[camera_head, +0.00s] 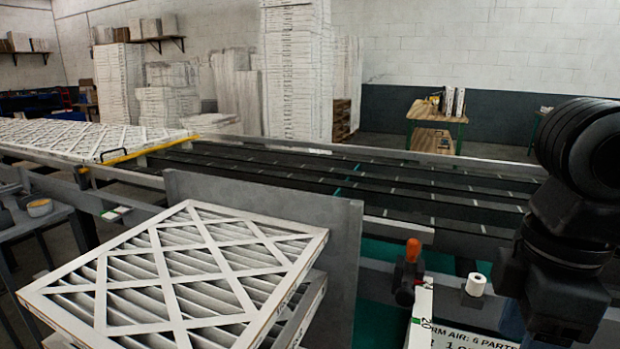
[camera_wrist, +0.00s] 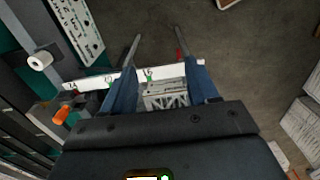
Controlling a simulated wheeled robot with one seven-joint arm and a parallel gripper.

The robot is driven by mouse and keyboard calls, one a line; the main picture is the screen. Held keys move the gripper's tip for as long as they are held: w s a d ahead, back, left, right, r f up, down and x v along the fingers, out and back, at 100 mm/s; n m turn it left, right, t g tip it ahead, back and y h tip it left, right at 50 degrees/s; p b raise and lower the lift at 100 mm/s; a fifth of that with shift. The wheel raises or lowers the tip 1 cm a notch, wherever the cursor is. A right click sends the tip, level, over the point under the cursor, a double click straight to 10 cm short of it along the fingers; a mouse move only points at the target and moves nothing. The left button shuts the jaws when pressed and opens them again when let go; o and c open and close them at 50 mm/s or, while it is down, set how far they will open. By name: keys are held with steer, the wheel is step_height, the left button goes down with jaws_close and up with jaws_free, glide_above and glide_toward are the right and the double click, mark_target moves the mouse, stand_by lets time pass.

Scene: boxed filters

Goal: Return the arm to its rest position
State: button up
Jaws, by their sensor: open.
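My arm (camera_head: 570,210) is black and stands folded at the right edge of the head view, beside the workbench. My gripper (camera_wrist: 158,60) shows in the wrist view with its two blue fingers spread apart. No held object shows between the fingers. A white marked strip (camera_wrist: 100,80) and a small box with a filter pattern (camera_wrist: 166,98) appear beyond the fingers, with grey floor farther out. In the head view most of the gripper is hidden or cut off at the lower right.
White pleated filters (camera_head: 180,280) lie stacked at the front left, before a grey upright panel (camera_head: 335,240). A conveyor (camera_head: 370,180) runs behind. An orange-handled tool (camera_head: 410,255), a white roll (camera_head: 475,284) and a printed sign (camera_head: 455,335) are near my arm.

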steer(key=w+a+r+n+t+y, duration=0.15)
steer(key=a+y, duration=0.25)
steer(key=a, duration=0.5)
steer(key=a+r+t+y, duration=0.15)
steer(key=a+y, duration=0.25)
steer(key=a, duration=0.6)
steer(key=w+a+r+m+t+y, duration=0.2)
steer(key=a+r+m+t+y, duration=0.45)
steer(key=r+y, duration=0.35)
steer(key=s+d+f+m+t+h, duration=0.4)
steer(key=d+f+m+h, duration=0.3)
steer(key=f+h, duration=0.15)
steer(key=s+d+f+m+t+h, duration=0.5)
steer(key=d+f+m+h, duration=0.2)
steer(key=f, duration=0.3)
steer(key=s+d+f+n+g, duration=0.1)
steer(key=s+d+f+n, duration=0.1)
steer(key=s, duration=0.5)
steer(key=s+d+f+n+g+h, duration=0.1)
steer(key=s+d+f, duration=0.2)
steer(key=s+d, duration=0.2)
steer(key=s+d+f+n+g+h, duration=0.1)
steer(key=s+d+f+n, duration=0.1)
steer(key=s, duration=0.9)
steer(key=shift+s+d+f+n+g, duration=0.15)
steer(key=shift+d+f+n+g, duration=0.25)
steer(key=shift+d, duration=0.55)
steer(key=shift+h, duration=0.25)
